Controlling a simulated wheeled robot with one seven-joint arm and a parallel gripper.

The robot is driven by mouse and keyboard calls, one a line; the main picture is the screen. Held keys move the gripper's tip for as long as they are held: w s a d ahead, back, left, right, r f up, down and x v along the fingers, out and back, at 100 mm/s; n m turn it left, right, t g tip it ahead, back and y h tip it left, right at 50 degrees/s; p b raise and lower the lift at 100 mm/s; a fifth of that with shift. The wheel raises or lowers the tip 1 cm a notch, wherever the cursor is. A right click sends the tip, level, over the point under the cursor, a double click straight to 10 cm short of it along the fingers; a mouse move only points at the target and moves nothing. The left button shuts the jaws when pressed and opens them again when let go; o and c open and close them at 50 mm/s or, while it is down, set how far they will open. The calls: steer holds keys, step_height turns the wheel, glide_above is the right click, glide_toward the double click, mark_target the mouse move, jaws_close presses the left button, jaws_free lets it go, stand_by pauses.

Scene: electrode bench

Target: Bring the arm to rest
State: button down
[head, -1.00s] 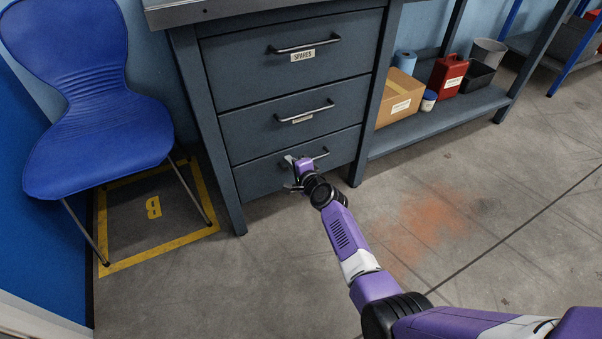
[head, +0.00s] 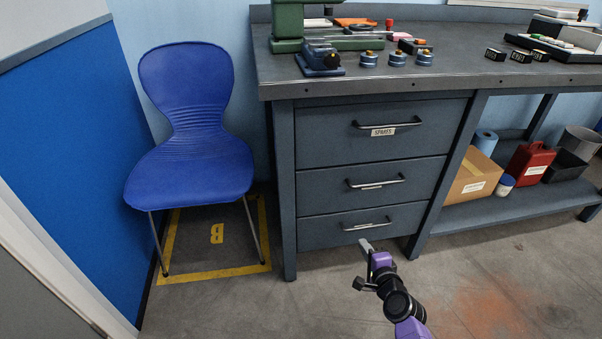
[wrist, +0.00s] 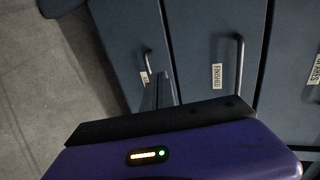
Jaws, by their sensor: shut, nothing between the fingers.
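My gripper (head: 366,246) is low in front of the drawer unit in the head view, its fingertips just below the bottom drawer's handle. It is shut and empty. My purple and black arm comes up from the bottom of the picture. The bottom drawer (head: 325,230), middle drawer (head: 320,190) and top drawer (head: 320,135) look closed. In the wrist view, the fingers (wrist: 160,90) point at the drawer fronts, with a drawer handle (wrist: 239,65) and a FINISHED label (wrist: 217,77) to their right.
A blue chair (head: 190,175) stands left of the bench (head: 450,78), over a yellow floor marking (head: 215,272). Several small items lie on the bench top. A cardboard box (head: 472,180) and red canister (head: 528,162) sit on the lower shelf. The floor around my arm is clear.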

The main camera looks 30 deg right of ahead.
steer(key=s+a+r+n+t+h, duration=0.1)
steer(key=s+a+r+n+t, duration=0.1)
steer(key=s+r+n, duration=0.5)
steer(key=s+a+r+n+y, duration=0.2)
steer(key=s+a+r+n, duration=0.4)
steer(key=s, duration=0.5)
steer(key=s+a+r+n+y, duration=0.1)
steer(key=s+a+r+n, duration=0.2)
steer(key=s+a, duration=0.65)
steer(key=s+a+r+n+y, duration=0.2)
steer(key=s+a+r+n, duration=0.3)
steer(key=s, duration=0.7)
step_height(320, 180, up, 28)
steer(key=g+p, duration=0.1)
steer(key=p, duration=2.7)
steer(key=shift+r+p, duration=0.25)
steer(key=shift+p, duration=0.1)
